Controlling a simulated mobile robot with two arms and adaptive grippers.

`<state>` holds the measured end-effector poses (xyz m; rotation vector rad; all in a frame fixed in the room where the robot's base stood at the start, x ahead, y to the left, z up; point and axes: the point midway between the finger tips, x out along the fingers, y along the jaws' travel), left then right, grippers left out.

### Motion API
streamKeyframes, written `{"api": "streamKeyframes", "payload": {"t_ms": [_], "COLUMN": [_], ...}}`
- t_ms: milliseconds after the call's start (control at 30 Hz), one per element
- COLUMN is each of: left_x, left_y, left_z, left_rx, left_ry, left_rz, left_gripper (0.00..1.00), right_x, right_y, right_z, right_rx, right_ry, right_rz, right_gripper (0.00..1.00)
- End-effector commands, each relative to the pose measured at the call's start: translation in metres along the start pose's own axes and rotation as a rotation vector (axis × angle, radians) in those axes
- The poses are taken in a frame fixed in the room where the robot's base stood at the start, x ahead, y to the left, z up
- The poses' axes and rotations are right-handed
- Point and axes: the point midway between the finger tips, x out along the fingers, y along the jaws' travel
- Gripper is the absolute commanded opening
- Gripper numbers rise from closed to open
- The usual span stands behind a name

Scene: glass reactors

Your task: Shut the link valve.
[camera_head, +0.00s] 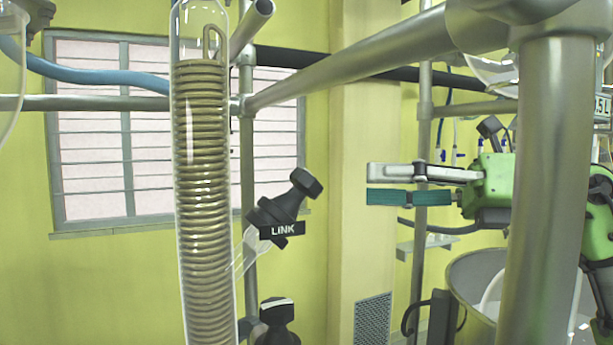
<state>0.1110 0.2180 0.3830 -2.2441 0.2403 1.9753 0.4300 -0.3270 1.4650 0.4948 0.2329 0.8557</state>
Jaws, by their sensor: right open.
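The link valve (275,207) is a black knob and body with a black "LINK" label, in the middle of the head view. It sits tilted, its hexagonal knob pointing up and right, on a slanted clear glass branch beside the coil condenser (203,180). My right gripper (378,186) comes in from the right, its fingers pointing left toward the valve. One finger is metallic and one is teal, with a gap between them. The gripper is open and empty, apart from the valve and to its right. My left gripper is not in view.
A second black knob (277,322) stands below the link valve. A thick steel post (545,180) stands in front of my right arm. Steel rails (350,62) cross above. A metal vessel (475,275) is at lower right. The space between valve and gripper looks free.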

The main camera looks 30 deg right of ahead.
Motion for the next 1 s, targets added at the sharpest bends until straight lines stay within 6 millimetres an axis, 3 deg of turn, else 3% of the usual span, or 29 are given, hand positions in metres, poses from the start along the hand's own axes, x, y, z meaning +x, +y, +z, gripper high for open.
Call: {"api": "streamKeyframes", "payload": {"t_ms": [100, 233, 367, 600, 967, 1000], "left_x": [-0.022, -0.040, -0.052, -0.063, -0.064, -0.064], "left_y": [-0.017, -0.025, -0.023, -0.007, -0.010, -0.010], "left_z": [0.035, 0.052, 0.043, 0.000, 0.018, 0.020], "left_rx": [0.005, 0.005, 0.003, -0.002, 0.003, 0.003], "left_ry": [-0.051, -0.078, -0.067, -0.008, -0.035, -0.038], "left_rz": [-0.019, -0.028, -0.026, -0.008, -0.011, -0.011], "left_gripper": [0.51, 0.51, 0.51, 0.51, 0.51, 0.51], "right_x": [0.026, 0.054, 0.080, 0.109, 0.115, 0.115], "right_y": [0.003, 0.004, 0.003, 0.001, 0.000, 0.000], "right_z": [0.005, 0.005, 0.005, 0.002, 0.000, 0.000], "right_rx": [0.003, 0.004, 0.003, 0.004, 0.003, 0.003], "right_ry": [0.003, 0.003, 0.001, 0.000, 0.000, 0.000], "right_rz": [0.002, 0.004, 0.004, 0.003, 0.002, 0.002], "right_gripper": [0.51, 0.51, 0.51, 0.51, 0.51, 0.46]}}
